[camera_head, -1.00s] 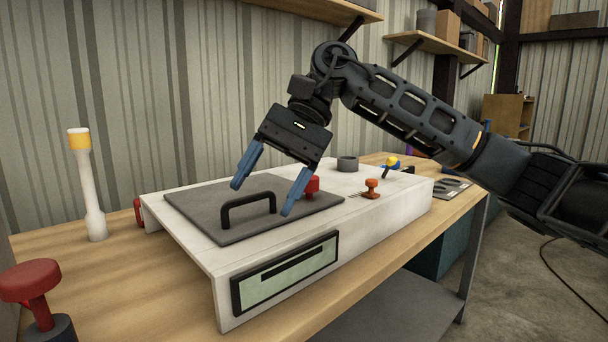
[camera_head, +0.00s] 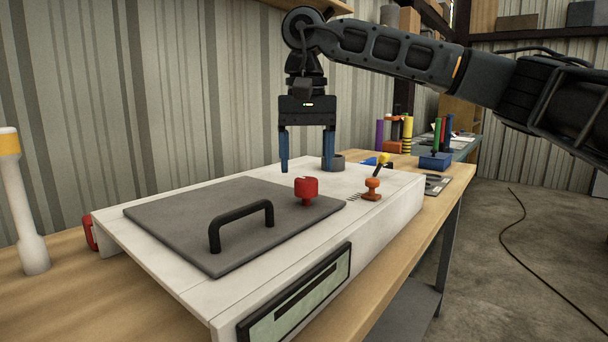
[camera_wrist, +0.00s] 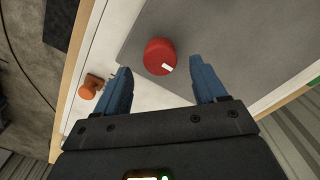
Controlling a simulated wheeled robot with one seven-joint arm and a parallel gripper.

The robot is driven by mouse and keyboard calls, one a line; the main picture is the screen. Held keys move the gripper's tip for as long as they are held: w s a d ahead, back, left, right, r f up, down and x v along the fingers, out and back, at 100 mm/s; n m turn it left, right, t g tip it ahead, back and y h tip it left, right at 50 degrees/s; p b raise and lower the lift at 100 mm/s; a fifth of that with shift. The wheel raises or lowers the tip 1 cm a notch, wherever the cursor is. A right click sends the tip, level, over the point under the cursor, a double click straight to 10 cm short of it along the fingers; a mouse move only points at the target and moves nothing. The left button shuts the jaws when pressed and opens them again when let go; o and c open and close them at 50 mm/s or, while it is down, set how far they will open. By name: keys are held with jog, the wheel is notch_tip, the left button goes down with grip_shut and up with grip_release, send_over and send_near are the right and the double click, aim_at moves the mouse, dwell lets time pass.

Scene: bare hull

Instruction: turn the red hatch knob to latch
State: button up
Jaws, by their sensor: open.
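The red hatch knob (camera_head: 306,188) stands on the right corner of the grey hatch plate (camera_head: 180,214), which has a black handle (camera_head: 241,222). In the wrist view the round red knob (camera_wrist: 160,56) has a white mark on its top and lies beyond the fingertips, roughly between their lines. My gripper (camera_head: 306,168) points down with its blue fingers apart and empty, above the box and seemingly a little behind the knob. It also shows in the wrist view (camera_wrist: 159,72). The gripper does not touch the knob.
An orange knob (camera_head: 372,188) and a yellow-tipped lever (camera_head: 382,162) are right of the hatch on the white box (camera_head: 398,205). A grey ring (camera_head: 337,164) lies behind. A white post with a yellow band (camera_head: 18,205) stands at left on the bench.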

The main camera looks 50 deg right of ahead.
aim_at(306, 179)
jog(key=shift+f, duration=1.55)
jog(key=c, duration=1.1)
